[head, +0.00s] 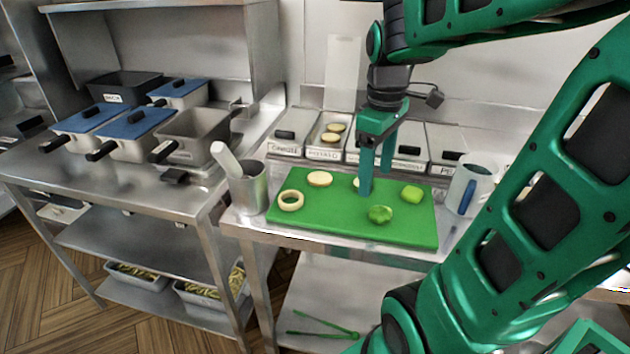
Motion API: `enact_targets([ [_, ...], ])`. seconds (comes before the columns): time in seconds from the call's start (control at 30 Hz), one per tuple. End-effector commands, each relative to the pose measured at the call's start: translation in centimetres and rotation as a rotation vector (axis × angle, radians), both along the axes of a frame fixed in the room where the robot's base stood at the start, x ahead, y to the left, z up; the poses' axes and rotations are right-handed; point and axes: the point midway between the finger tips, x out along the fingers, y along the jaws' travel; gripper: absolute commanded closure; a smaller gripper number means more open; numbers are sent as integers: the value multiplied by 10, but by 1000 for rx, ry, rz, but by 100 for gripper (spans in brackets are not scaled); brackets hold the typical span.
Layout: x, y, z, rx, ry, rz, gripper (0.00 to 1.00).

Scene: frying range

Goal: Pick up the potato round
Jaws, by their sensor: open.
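A pale tan round slice (320,178) lies flat at the back left of the green cutting board (335,222). A second pale piece (356,182) shows beside my gripper's near finger, which hides most of it. I cannot tell for sure which of the two is the potato round. My gripper (376,182) points straight down over the middle of the board. Its fingers are apart, with nothing visible held between them. The fingertips are low, close to the board and right by the half-hidden piece; I cannot tell whether they touch it.
A pale ring (291,200), a leafy green piece (380,214) and a light green piece (412,193) also lie on the board. A metal cup (247,190) stands left, a pitcher (468,190) right. Labelled bins line the back; the potato bin (324,154) holds round slices.

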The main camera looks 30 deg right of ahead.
Motion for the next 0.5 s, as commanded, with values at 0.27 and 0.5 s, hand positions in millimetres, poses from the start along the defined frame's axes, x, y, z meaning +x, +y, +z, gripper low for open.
enact_targets([
  [0.27,93,17,23,9,14,738,32],
  [0.5,142,33,30,22,12,1164,32],
])
